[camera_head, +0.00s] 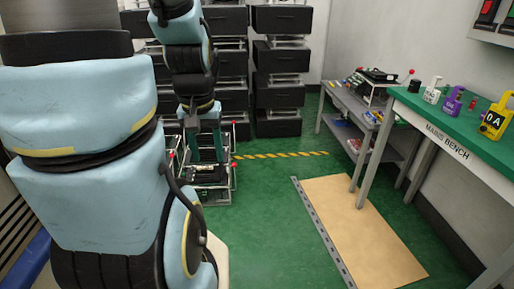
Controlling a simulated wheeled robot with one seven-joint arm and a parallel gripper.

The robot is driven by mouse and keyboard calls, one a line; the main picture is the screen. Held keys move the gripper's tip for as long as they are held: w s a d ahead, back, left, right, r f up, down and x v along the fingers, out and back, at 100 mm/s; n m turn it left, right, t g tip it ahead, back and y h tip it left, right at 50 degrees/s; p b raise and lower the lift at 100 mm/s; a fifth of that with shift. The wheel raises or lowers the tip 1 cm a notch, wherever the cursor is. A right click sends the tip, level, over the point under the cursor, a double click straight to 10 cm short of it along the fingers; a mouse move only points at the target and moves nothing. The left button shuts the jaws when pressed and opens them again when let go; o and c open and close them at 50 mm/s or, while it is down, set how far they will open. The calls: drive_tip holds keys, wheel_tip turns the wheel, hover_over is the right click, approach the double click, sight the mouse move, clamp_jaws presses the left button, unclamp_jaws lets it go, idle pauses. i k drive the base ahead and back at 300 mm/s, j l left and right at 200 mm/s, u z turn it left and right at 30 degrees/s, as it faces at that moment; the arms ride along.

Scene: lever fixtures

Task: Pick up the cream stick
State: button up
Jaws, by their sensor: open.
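My gripper (205,158) points down over a low metal fixture (210,197) on the floor, left of the picture's middle. Its two fingers are apart. A small pale piece (206,172) shows on the fixture around the fingertips; it is too small to tell whether it is the cream stick. I cannot tell whether the fingers touch it. No other cream stick can be made out.
The fixture has red-knobbed levers (234,163) at its sides. Black drawer stacks (279,87) stand behind. A green-topped main bench (455,125) and a grey side table (350,104) stand right. A tan board (362,228) lies on the green floor, which is clear between.

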sight(204, 169)
drive_tip(key=i+u, duration=0.15)
drive_tip(key=u, duration=0.55)
drive_tip(key=i+l+u, duration=0.7)
drive_tip(key=i+l, duration=0.85)
drive_tip(key=l, duration=0.2)
